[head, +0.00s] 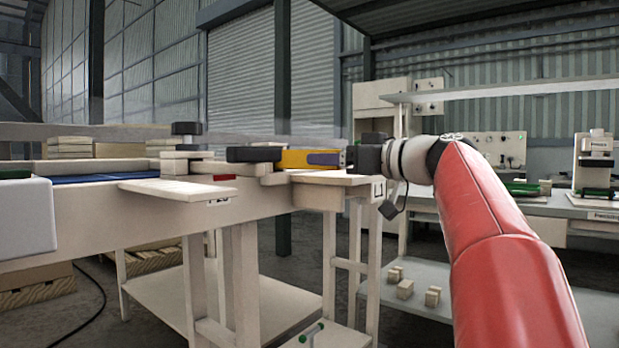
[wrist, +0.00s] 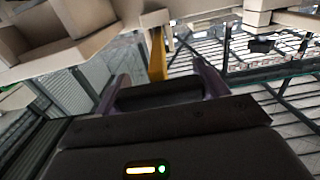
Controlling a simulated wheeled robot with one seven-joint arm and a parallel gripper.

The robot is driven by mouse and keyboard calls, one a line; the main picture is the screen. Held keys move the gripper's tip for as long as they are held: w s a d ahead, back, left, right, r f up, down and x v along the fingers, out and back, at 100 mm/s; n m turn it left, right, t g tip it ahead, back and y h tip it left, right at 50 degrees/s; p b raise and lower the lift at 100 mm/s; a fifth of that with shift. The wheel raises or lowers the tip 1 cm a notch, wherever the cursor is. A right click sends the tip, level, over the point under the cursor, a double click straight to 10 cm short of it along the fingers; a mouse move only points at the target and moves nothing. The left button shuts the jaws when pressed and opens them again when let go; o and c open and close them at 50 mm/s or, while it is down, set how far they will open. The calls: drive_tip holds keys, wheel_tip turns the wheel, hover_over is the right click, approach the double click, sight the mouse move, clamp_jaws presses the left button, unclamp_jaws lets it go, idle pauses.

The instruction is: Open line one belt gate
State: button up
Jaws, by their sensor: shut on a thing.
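A yellow bar (head: 293,158), which looks like the gate's handle, lies level at the right end of the cream bench (head: 130,218). My gripper (head: 322,158) reaches in from the right, with its purple fingers at the bar's right end, and is shut on it. In the wrist view the yellow bar (wrist: 157,55) runs away from my gripper (wrist: 157,82), between the purple fingers. A black block (head: 254,154) sits left of the bar. A blue belt (head: 90,178) lies at the bench's left. The gate's far parts are hard to tell apart.
A pale flap or shelf (head: 178,188) juts from the bench's front, and a pale ledge (head: 340,178) lies under the gripper. A black knob (head: 186,128) stands on the bench. A workbench (head: 560,212) stands at right.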

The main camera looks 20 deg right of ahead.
drive_tip(key=shift+b+v, duration=0.3)
drive_tip(key=shift+v, duration=1.15)
drive_tip(key=o, duration=1.4)
drive_tip(key=v, duration=0.7)
drive_tip(key=shift+s+d, duration=0.2)
drive_tip(key=shift+s, duration=0.15)
